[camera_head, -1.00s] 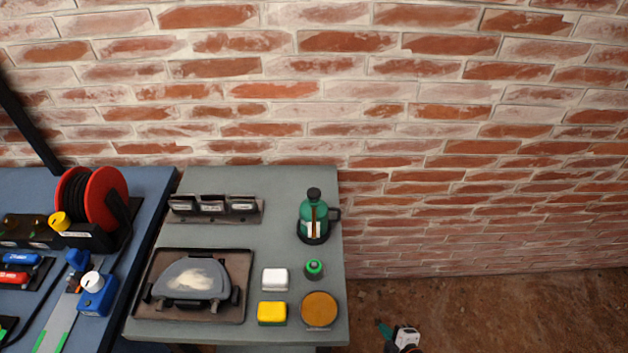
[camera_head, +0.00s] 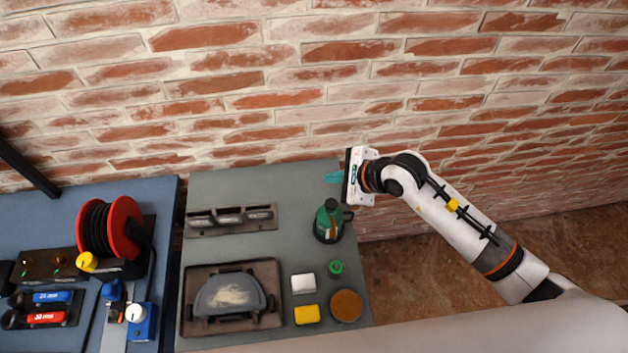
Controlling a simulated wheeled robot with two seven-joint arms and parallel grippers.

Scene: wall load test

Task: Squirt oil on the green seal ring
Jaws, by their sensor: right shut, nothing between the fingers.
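A dark green oil bottle (camera_head: 328,224) with a black cap and side handle stands upright near the right edge of the grey table (camera_head: 235,170). A small round green piece (camera_head: 336,267) sits just in front of it; it may be the green seal ring, but it is too small to tell. My right gripper (camera_head: 333,177) reaches in from the right with teal fingers pointing left. It is shut and empty, behind the bottle and apart from it, near the table's back right corner. My left gripper is not in view.
A white block (camera_head: 303,284), a yellow sponge-like block (camera_head: 307,314) and an orange-brown disc (camera_head: 346,306) are near the green piece. A dark tray (camera_head: 190,300) and a rack (camera_head: 198,222) are to the left. The brick wall (camera_head: 250,90) rises close behind.

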